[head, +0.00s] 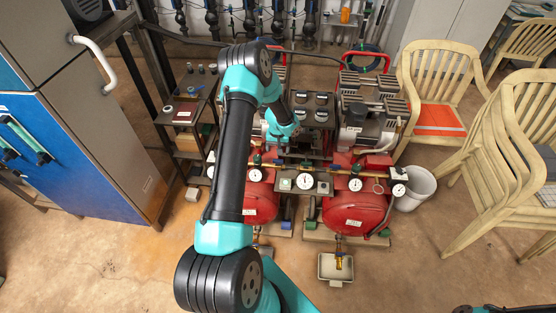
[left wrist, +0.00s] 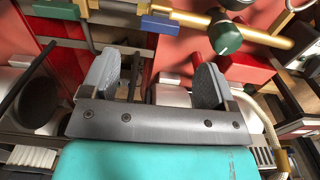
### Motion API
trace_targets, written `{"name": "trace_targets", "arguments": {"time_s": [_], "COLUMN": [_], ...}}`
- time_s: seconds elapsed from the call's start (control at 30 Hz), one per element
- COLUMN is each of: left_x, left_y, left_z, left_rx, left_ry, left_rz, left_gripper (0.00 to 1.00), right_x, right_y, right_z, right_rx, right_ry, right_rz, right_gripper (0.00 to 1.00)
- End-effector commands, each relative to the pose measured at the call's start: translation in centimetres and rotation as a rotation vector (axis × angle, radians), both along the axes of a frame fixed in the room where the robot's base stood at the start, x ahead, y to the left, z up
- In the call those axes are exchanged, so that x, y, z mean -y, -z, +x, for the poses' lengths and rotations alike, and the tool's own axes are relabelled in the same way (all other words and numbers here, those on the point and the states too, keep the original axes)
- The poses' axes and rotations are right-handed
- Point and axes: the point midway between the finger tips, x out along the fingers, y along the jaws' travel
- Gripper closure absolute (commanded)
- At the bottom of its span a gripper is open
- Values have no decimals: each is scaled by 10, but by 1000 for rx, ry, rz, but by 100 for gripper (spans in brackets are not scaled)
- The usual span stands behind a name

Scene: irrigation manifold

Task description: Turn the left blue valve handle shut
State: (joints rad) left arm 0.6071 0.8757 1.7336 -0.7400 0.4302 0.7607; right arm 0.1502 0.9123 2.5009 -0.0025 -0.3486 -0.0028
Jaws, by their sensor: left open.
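My left gripper (head: 283,146) reaches over the two red tanks from behind the gauges, pointing down. In the left wrist view its two grey fingers (left wrist: 157,82) are spread apart with nothing between them. A small blue handle (left wrist: 157,23) sits by a brass pipe just beyond the fingertips, apart from them. A round dark green knob (left wrist: 224,36) is on the brass pipe to its right. In the head view a blue part (head: 287,226) shows low between the tanks; I cannot tell whether it is the same handle. My right gripper is out of view.
The left red tank (head: 260,204) and right red tank (head: 350,212) carry several white gauges (head: 305,181). A blue cabinet (head: 75,150) is at left. The front floor is mostly clear around a small tray (head: 327,274).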

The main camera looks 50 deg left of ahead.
Motion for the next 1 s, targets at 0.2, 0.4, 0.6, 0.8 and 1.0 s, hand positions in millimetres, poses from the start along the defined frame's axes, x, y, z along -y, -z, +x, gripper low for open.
{"name": "trace_targets", "arguments": {"time_s": [0.2,0.4,0.6,0.8,1.0], "left_x": [0,0,0,0,0], "left_y": [39,69,82,84,84], "left_z": [-1,0,0,0,0], "left_rx": [-3,-1,0,0,0], "left_ry": [1,0,1,1,1], "left_rz": [-1,-1,0,0,0], "left_gripper": [19,19,19,19,30], "right_x": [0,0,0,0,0], "right_y": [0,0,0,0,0], "right_z": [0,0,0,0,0], "right_rx": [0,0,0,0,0], "right_ry": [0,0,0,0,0], "right_rz": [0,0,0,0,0], "right_gripper": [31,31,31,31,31]}}
